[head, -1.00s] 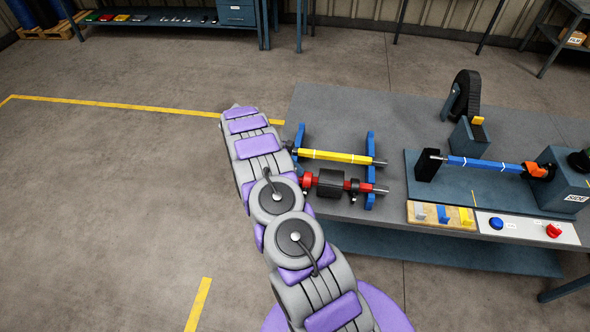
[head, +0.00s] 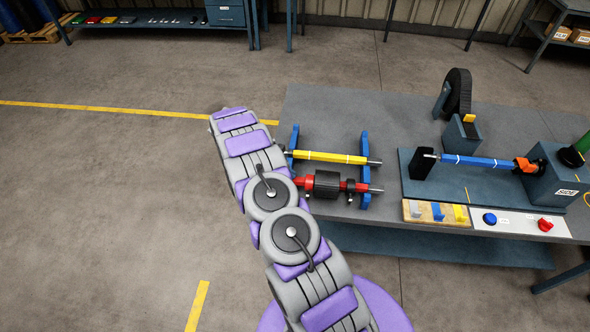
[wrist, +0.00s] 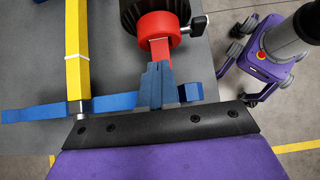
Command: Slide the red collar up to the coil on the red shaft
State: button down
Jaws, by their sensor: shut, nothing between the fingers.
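The red shaft (head: 345,185) lies across two blue stands, with the black coil (head: 327,183) around its middle. The red collar (head: 307,183) is on the shaft at the coil's left side, against it or very nearly so. In the wrist view the red collar (wrist: 155,27) sits right below the dark coil, its black thumbscrew (wrist: 195,28) pointing right. My gripper (wrist: 157,72) is shut and empty, its blue-grey fingers over the shaft on the collar's near side. My arm hides the shaft's left end in the head view.
A yellow shaft (head: 330,157) lies parallel behind, on the same blue stands (head: 364,170). A black collar (head: 351,186) is on the red shaft right of the coil. Further right are a blue shaft (head: 480,161) and a button panel (head: 517,222). Floor left of the table is open.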

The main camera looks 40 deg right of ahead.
jog(key=w+r, duration=0.1)
jog(key=w+a+r, duration=0.1)
jog(key=w, duration=0.1)
jog(key=shift+a, duration=0.2)
jog(key=v, duration=0.6)
jog(key=shift+s+a+r+p, duration=0.2)
jog(key=shift+a+r+p, duration=0.1)
jog(key=shift+r, duration=0.15)
jog(key=shift+d, duration=0.15)
